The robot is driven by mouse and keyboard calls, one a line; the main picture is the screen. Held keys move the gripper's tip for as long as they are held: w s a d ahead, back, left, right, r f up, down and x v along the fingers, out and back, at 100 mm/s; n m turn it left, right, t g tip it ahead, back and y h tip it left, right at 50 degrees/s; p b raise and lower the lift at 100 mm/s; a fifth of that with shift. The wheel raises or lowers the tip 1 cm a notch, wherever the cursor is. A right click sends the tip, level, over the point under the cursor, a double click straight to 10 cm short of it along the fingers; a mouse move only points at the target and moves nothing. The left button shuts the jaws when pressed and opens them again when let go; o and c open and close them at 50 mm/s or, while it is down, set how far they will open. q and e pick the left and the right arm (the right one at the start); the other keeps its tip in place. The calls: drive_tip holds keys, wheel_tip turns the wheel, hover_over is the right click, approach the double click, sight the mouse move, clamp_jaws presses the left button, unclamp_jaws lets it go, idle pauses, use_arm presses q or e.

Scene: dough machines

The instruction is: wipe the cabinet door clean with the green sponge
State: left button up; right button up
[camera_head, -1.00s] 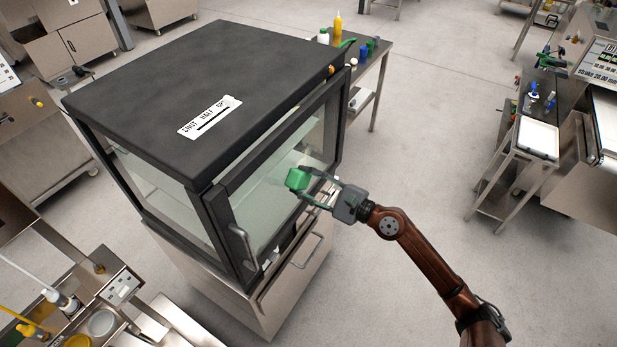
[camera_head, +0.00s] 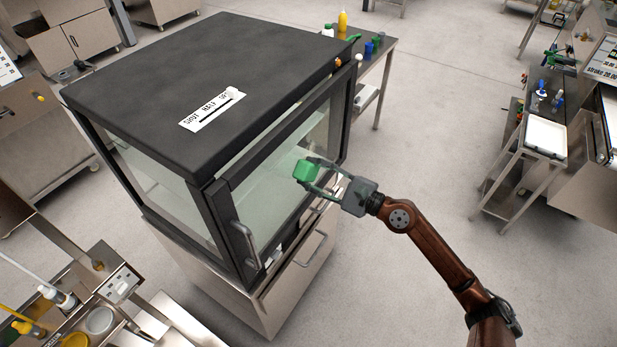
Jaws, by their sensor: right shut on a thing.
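The cabinet (camera_head: 130,85) has a black top and glass sides. Its glass door (camera_head: 262,190) has a black frame and a bar handle (camera_head: 246,245) at the lower left. The door looks shut or nearly so; I cannot tell which. My right gripper (camera_head: 309,178) is shut on the green sponge (camera_head: 305,170) and holds it in front of the glass, right of the door's middle. I cannot tell whether the sponge touches the glass. No dirt shows clearly on the door. My left gripper is not in view.
A steel drawer unit with a handle (camera_head: 310,248) is below the door. A small table with bottles, one of them yellow (camera_head: 342,21), stands behind the cabinet. A trolley (camera_head: 545,137) stands at the right. The floor between is clear.

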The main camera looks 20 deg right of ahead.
drive_tip(key=shift+w+d+f+b, duration=0.35)
drive_tip(key=shift+w+d+b, duration=0.2)
drive_tip(key=shift+d+b, duration=0.15)
drive_tip(key=shift+w+d, duration=0.15)
drive_tip(key=shift+d, duration=0.1)
drive_tip(key=shift+r, duration=0.15)
drive_tip(key=shift+s+a+r+p, duration=0.35)
drive_tip(key=shift+a+r+p, duration=0.15)
drive_tip(key=shift+r, duration=0.2)
drive_tip(key=shift+s+a+r+p, duration=0.35)
drive_tip(key=shift+a+r+p, duration=0.1)
drive_tip(key=shift+p, duration=0.35)
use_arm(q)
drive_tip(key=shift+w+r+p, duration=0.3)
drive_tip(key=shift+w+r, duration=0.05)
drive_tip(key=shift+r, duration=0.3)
use_arm(e)
drive_tip(key=shift+s+a, duration=0.2)
drive_tip(key=shift+a, duration=0.15)
